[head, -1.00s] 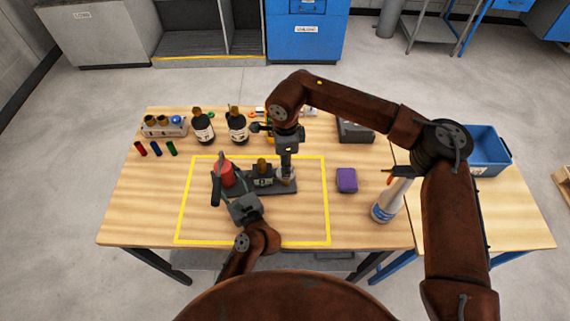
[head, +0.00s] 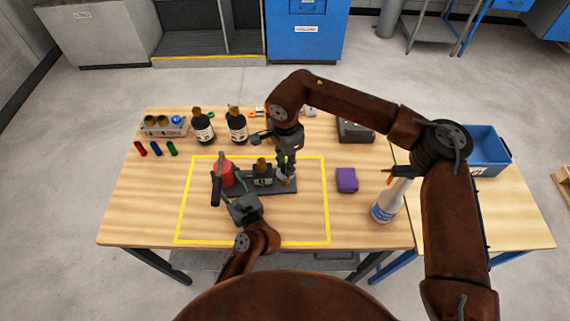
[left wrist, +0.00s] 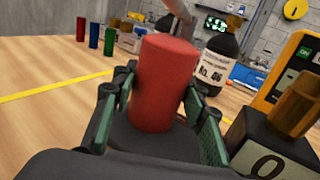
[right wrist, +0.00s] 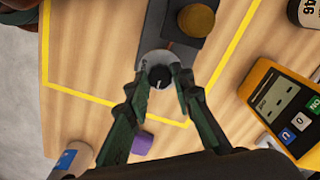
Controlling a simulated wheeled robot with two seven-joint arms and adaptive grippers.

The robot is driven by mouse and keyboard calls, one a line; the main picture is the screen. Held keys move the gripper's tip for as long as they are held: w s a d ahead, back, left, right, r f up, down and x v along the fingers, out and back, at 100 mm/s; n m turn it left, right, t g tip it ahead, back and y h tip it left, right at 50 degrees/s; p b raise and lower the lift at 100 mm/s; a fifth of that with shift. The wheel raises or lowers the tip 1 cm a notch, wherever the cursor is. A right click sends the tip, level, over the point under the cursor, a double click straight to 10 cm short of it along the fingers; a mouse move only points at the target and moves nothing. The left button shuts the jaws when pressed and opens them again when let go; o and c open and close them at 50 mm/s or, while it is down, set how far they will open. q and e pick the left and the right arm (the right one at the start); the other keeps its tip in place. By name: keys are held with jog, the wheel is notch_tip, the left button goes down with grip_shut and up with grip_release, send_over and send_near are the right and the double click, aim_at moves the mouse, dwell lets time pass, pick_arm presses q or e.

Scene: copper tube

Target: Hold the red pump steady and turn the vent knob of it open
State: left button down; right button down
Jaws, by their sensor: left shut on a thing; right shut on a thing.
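The red pump (head: 225,175) is a red cylinder standing at the left end of a dark base plate (head: 275,187), inside a yellow outline. My left gripper (head: 230,185) is shut on it, with a finger on either side of the red body (left wrist: 166,85) in the left wrist view. The vent knob (right wrist: 160,76), black with a pale pointer mark on a grey round dial, is at the right end of the plate. My right gripper (right wrist: 161,84) reaches it from above and is shut on it. The dial's lettering is too small to read. In the head view the right gripper (head: 286,168) hides most of the knob.
A brass-capped block (head: 263,175) stands between the grippers. Dark bottles (head: 237,125) and a yellow meter (right wrist: 280,110) are behind. A purple box (head: 347,180) and a spray bottle (head: 390,202) stand to the right. The table's front strip is clear.

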jog(key=shift+w, duration=0.1)
jog(key=c, duration=1.7)
grip_release()
notch_tip(320, 180, up, 12)
pick_arm(q)
jog(key=c, duration=1.1)
grip_release()
